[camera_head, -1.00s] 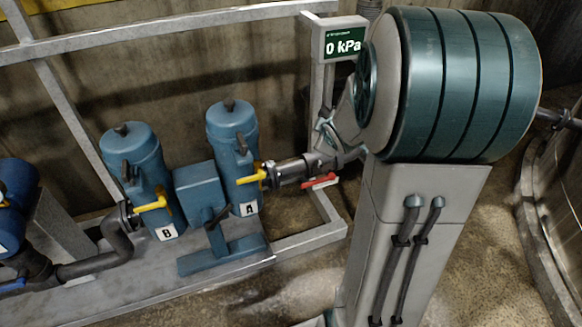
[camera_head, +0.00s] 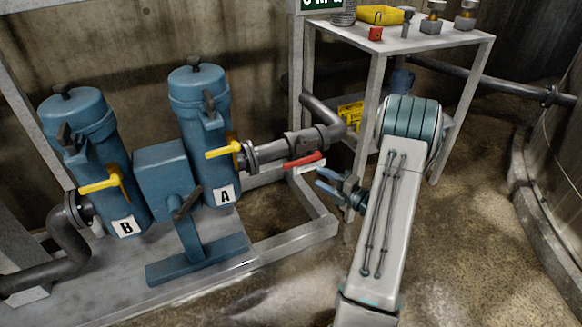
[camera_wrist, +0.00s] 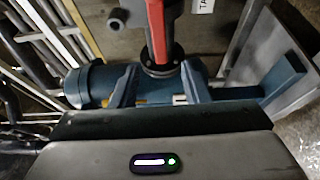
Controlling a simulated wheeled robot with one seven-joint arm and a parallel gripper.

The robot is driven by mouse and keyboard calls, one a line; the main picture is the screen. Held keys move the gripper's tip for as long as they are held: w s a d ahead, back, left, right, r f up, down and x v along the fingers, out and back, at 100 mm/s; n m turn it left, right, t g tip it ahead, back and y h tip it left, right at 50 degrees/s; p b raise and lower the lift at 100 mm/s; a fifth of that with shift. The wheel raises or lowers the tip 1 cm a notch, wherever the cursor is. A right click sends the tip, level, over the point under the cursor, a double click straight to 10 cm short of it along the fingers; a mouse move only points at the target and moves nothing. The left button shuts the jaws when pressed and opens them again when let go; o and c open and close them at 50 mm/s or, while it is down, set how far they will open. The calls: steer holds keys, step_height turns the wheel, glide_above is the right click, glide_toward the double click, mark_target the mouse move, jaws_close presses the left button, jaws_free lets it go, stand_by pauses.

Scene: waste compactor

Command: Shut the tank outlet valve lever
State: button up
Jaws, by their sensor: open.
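A red lever (camera_head: 304,160) sits at the grey pipe (camera_head: 290,147) to the right of blue canister A (camera_head: 204,140). It lies roughly along the pipe, with a white label just below it. My gripper (camera_head: 325,181) is open, with its bluish fingers pointing left, a little below and right of the lever and apart from it. In the wrist view the red lever (camera_wrist: 157,30) runs vertically at the top centre, beyond and between the spread fingertips of my gripper (camera_wrist: 160,76). Nothing is between the fingers that I can see gripped.
Canisters A and B (camera_head: 88,165) have yellow levers (camera_head: 222,151). A blue stand (camera_head: 180,225) stands in front. A metal frame rail (camera_head: 318,212) runs below the pipe.

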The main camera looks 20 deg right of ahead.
mark_target(296, 164)
steer(key=b+x, duration=0.2)
steer(key=x, duration=1.1)
steer(key=shift+a+b, duration=0.1)
steer(key=shift+b, duration=0.25)
jaws_close()
steer(key=shift+r, duration=0.1)
